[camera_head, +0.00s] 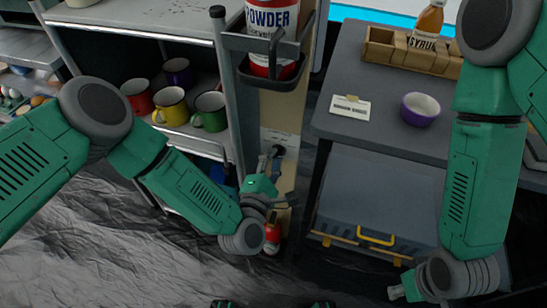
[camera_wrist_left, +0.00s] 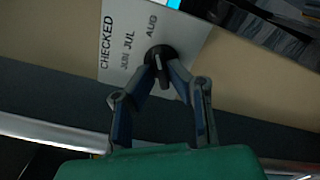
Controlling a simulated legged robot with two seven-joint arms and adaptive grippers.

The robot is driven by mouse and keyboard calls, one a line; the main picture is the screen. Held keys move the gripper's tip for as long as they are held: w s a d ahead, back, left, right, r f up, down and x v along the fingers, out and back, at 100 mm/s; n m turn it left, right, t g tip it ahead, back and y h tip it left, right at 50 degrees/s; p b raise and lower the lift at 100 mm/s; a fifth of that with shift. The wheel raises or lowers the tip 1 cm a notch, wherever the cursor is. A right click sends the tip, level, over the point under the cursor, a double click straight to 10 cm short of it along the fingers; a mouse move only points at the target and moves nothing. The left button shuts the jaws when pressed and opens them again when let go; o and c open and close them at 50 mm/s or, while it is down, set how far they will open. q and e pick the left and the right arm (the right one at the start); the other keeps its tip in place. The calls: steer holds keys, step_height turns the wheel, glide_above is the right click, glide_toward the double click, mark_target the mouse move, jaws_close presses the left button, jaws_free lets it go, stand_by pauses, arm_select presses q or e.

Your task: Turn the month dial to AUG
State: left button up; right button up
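The month dial (camera_wrist_left: 160,60) is a black knob with a pale mark, on a white plate (camera_wrist_left: 125,40) reading CHECKED, JUN, JUL and AUG. I cannot tell surely which month the mark points at. In the head view the plate (camera_head: 281,138) is on the tan post, with the dial (camera_head: 278,151) below it. My left gripper (camera_head: 272,165) is at the dial. In the left wrist view its fingertips (camera_wrist_left: 164,74) are close together on both sides of the knob and seem to touch it. My right gripper (camera_head: 397,291) is low at the right, away from the dial, its fingers barely visible.
A powder can (camera_head: 268,65) sits in a holder above the plate. A shelf with several mugs (camera_head: 172,106) stands left. A grey table (camera_head: 340,70) with a purple bowl (camera_head: 420,109) and a syrup crate (camera_head: 405,54) stands right. A red extinguisher (camera_head: 272,236) is below.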

arm_select(q)
steer(key=shift+d+r, duration=0.15)
steer(key=shift+d, duration=0.35)
jaws_close()
arm_select(e)
steer(key=shift+d+f, duration=0.1)
steer(key=shift+d, duration=0.2)
steer(key=shift+a, duration=0.1)
arm_select(q)
steer(key=shift+s+m, duration=0.1)
steer(key=shift+m, duration=0.3)
arm_select(e)
steer(key=shift+r, duration=0.2)
arm_select(q)
steer(key=m+p, duration=0.2)
steer(key=m, duration=0.5)
steer(key=f+m+p, duration=0.1)
steer(key=m+p, duration=0.1)
steer(key=m, duration=0.6)
steer(key=m+p, duration=0.2)
steer(key=m, duration=0.6)
steer(key=shift+s+a+f, duration=0.15)
steer(key=shift+a, duration=0.05)
arm_select(e)
step_height(320, 180, up, 6)
steer(key=shift+f, duration=0.1)
